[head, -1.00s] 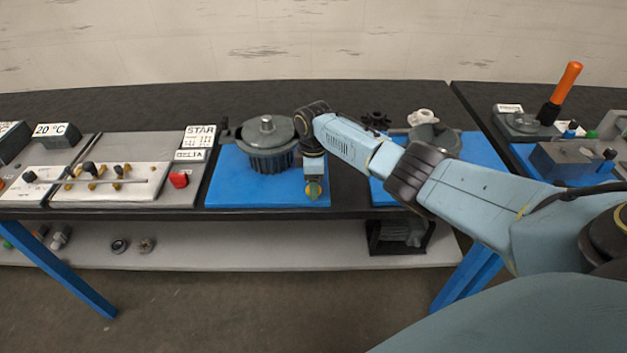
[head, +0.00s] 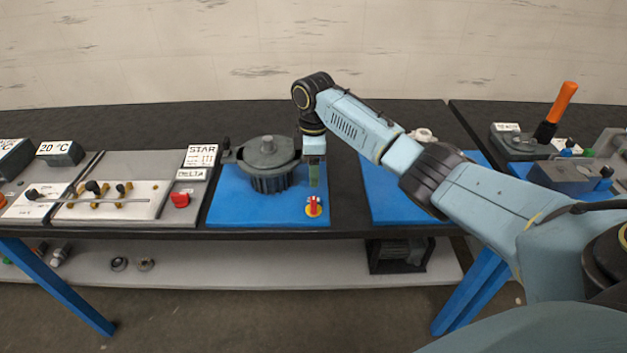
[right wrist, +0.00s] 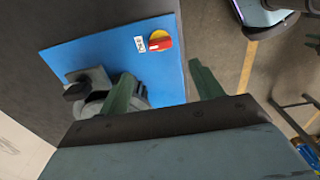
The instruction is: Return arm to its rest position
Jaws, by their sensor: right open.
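My right arm reaches in from the right in the head view, and its gripper (head: 314,174) points down above the blue board (head: 228,208). In the right wrist view its two green fingers (right wrist: 163,92) are apart with nothing between them. A red and yellow rotary switch (head: 313,207) sits on the board just below and in front of the gripper, apart from it. The switch also shows in the right wrist view (right wrist: 160,41), next to a small white label. A grey motor-like unit (head: 268,165) stands on the board to the left of the gripper. My left gripper is not in view.
A second blue board (head: 398,208) lies right of the first, partly behind my arm. A grey panel (head: 130,212) with a red knob (head: 180,200) is at the left. An orange-handled lever (head: 562,103) stands at the right. Below is a shelf (head: 220,275).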

